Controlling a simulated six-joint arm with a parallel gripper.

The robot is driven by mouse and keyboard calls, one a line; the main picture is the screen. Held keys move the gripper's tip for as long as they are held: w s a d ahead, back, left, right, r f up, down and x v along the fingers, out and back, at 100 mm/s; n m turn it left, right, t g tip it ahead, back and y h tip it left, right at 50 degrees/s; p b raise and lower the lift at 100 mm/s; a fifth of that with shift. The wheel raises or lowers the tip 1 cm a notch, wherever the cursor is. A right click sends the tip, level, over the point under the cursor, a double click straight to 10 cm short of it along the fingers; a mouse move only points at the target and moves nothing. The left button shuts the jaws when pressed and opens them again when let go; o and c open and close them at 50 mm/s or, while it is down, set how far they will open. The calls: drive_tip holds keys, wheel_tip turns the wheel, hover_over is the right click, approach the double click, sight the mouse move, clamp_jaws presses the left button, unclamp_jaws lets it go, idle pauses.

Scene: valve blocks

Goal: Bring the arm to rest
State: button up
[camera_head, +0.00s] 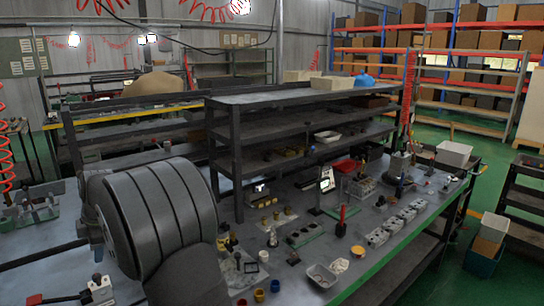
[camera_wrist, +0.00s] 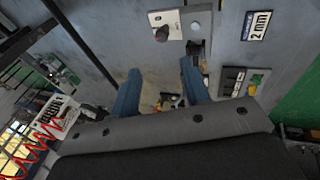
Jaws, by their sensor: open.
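My gripper (camera_wrist: 160,80) shows in the wrist view as two blue fingers held well apart, with no object gripped between them. Beyond the fingers lies the grey bench top with small parts, some of them partly hidden behind the gripper body. In the head view my arm's large grey ribbed link fills the left foreground, and my gripper cannot be made out there. Several silvery valve blocks (camera_head: 391,227) stand in a row near the green front edge of the bench (camera_head: 430,220).
A dark shelf rack (camera_head: 300,97) stands along the bench's back. A red-handled tool (camera_head: 341,221), a grey tray (camera_head: 321,276) and small coloured cups (camera_head: 275,286) sit on the bench. In the wrist view, a pale plate with a dark knob (camera_wrist: 180,27) lies beyond the fingers.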

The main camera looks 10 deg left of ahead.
drive_tip(key=shift+s+d+r+m+g, duration=0.15)
drive_tip(key=shift+d+r+m, duration=0.3)
drive_tip(key=shift+r, duration=0.3)
drive_tip(key=shift+s+d+r+m+g, duration=0.1)
drive_tip(key=shift+d+r+m, duration=0.25)
drive_tip(key=shift+d+r, duration=0.35)
drive_tip(key=shift+s+d+r+m+g, duration=0.15)
drive_tip(key=shift+d+r+m, duration=0.25)
drive_tip(key=shift+r, duration=0.4)
drive_tip(key=o, duration=1.1)
drive_tip(key=shift+o, duration=0.8)
drive_tip(key=shift+s+d+r, duration=0.1)
drive_tip(key=shift+s, duration=0.1)
drive_tip(key=s+d+r+n+h, duration=0.2)
drive_tip(key=s+d+h, duration=0.2)
drive_tip(key=s+d, duration=0.55)
wheel_tip(320, 180, down, 10)
drive_tip(key=shift+s+a+r, duration=0.15)
drive_tip(key=shift+s+a, duration=0.05)
